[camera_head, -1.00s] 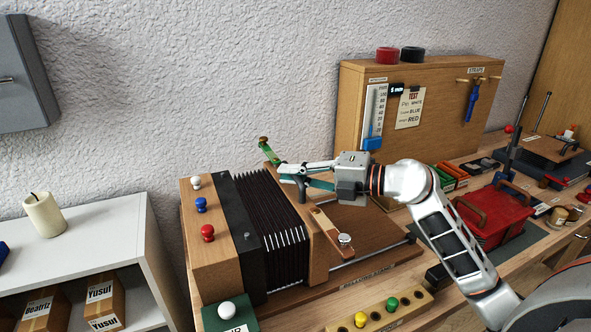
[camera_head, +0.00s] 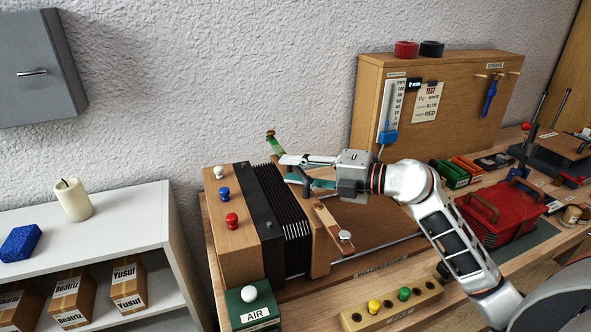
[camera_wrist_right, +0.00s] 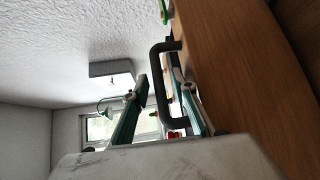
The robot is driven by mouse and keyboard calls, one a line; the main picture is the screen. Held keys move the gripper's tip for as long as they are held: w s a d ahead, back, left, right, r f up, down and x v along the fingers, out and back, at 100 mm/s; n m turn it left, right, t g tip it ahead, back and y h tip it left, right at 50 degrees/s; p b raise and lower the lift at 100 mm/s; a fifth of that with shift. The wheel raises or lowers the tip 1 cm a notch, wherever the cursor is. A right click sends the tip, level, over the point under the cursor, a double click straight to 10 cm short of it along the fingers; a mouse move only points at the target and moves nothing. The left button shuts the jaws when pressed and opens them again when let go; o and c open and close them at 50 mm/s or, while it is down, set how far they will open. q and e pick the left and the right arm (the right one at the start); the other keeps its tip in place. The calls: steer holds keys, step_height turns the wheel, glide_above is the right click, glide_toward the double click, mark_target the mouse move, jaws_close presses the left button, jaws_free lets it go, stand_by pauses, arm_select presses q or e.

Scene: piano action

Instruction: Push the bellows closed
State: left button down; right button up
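The bellows (camera_head: 284,218) show in the head view as dark, closely stacked pleats between a black frame on the left and a wooden end board (camera_head: 318,252) on the right. The pleats are partly folded, with thin light gaps between them. My right gripper (camera_head: 287,167) is at the top of the end board, coming from the right. In the right wrist view, its two teal fingers (camera_wrist_right: 158,72) are apart, with a black bar handle (camera_wrist_right: 162,85) between them. I cannot tell whether they touch it. My left gripper is out of view.
A wooden strip with a silver knob (camera_head: 345,236) sits beside the end board. A green AIR box (camera_head: 246,312) and a block with yellow and green knobs (camera_head: 392,308) stand in front. A green lever (camera_head: 271,138) rises behind.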

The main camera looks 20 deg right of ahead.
steer(key=shift+d, duration=0.1)
steer(key=v, duration=1.2)
steer(key=shift+r, duration=0.1)
